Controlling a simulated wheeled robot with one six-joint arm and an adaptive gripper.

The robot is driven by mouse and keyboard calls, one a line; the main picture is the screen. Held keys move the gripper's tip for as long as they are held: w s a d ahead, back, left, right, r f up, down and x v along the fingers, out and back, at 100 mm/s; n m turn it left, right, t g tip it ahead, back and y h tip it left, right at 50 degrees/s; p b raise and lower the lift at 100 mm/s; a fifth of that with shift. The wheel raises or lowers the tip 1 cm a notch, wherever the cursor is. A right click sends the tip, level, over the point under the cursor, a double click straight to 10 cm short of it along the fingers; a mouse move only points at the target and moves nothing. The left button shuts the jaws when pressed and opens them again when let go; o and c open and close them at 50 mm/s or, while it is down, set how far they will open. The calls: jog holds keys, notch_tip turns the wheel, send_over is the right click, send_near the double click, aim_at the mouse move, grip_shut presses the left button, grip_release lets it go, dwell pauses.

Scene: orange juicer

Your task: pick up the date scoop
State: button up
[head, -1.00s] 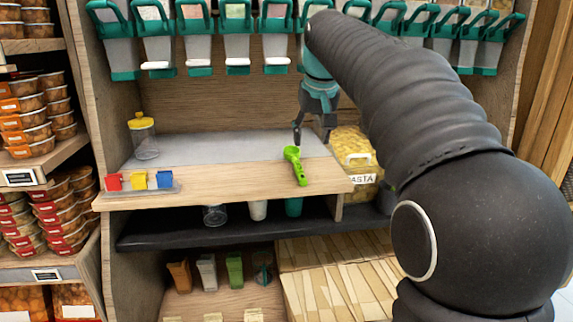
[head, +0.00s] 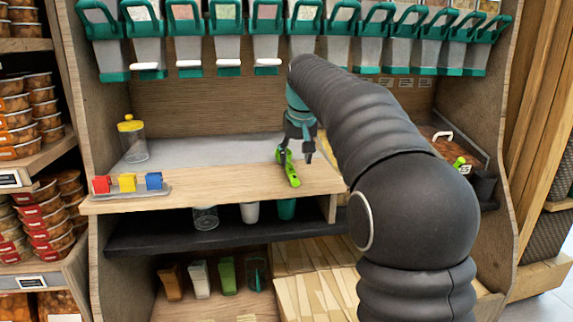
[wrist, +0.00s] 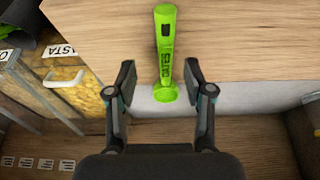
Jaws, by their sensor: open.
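The date scoop (wrist: 165,55) is bright green with lettering on its handle. It lies on the wooden counter (wrist: 240,40), and in the head view the scoop (head: 292,176) sits near the counter's right front edge. My gripper (wrist: 160,78) is open in the wrist view, with one finger on each side of the scoop and gaps between them and it. The round end of the scoop is nearest my palm; the handle runs away past the fingertips. In the head view my gripper (head: 298,156) hangs at the scoop's back end and partly covers it.
A lidded jar (head: 132,142) and a small stand with red, yellow and blue blocks (head: 128,184) are on the counter's left. A pasta bin (wrist: 66,88) is beside the counter. Dispensers (head: 228,45) hang above. The counter's middle is clear.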

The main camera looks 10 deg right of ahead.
aim_at(291, 169)
jog(key=x, duration=0.3)
jog(key=b+x, duration=0.1)
jog(key=x, duration=0.1)
jog(key=shift+w+a+r, duration=0.1)
jog(key=shift+w+a, duration=0.2)
jog(key=shift+a, duration=0.05)
grip_shut()
